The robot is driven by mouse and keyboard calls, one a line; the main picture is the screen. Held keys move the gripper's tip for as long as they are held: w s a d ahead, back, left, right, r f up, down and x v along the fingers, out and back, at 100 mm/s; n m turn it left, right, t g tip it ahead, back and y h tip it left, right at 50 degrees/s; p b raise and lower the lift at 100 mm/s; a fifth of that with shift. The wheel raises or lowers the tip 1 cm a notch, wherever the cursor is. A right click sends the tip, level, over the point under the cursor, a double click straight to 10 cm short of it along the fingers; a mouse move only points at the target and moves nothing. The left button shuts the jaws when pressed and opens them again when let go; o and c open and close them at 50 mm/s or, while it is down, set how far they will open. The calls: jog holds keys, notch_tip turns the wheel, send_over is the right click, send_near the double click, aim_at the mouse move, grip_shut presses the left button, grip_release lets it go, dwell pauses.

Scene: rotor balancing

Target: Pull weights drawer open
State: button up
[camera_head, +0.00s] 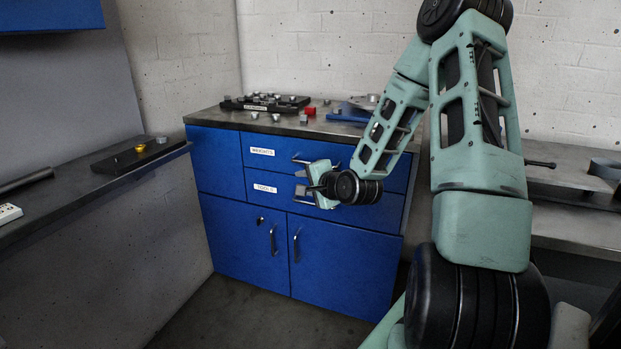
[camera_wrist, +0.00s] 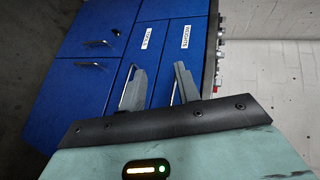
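The weights drawer (camera_head: 285,150) is the upper blue drawer of the cabinet, with a white "WEIGHTS" label, and its front looks flush and shut. In the wrist view the drawer (camera_wrist: 185,58) appears sideways. Its metal handle (camera_head: 301,160) sticks out near my gripper (camera_head: 312,186). In the wrist view my gripper (camera_wrist: 160,84) has its two fingers apart, in front of the drawer fronts. A thin part of the handle (camera_wrist: 174,88) shows near one finger. I cannot tell whether they touch. The handle is partly hidden by the fingers.
The tools drawer (camera_head: 260,187) lies just below, with its own handle near my gripper. Two cupboard doors (camera_head: 245,240) are underneath. A bench (camera_head: 80,195) stands left.

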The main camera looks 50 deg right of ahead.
jog(key=s+d+m+t+h+b, duration=0.15)
jog(key=s+d+m+h, duration=0.3)
jog(key=d, duration=0.45)
jog(key=shift+y, duration=0.45)
jog(key=x, duration=1.2)
jog(key=f+b+x, duration=0.1)
jog(key=x, duration=0.5)
jog(key=shift+a, duration=0.3)
grip_shut()
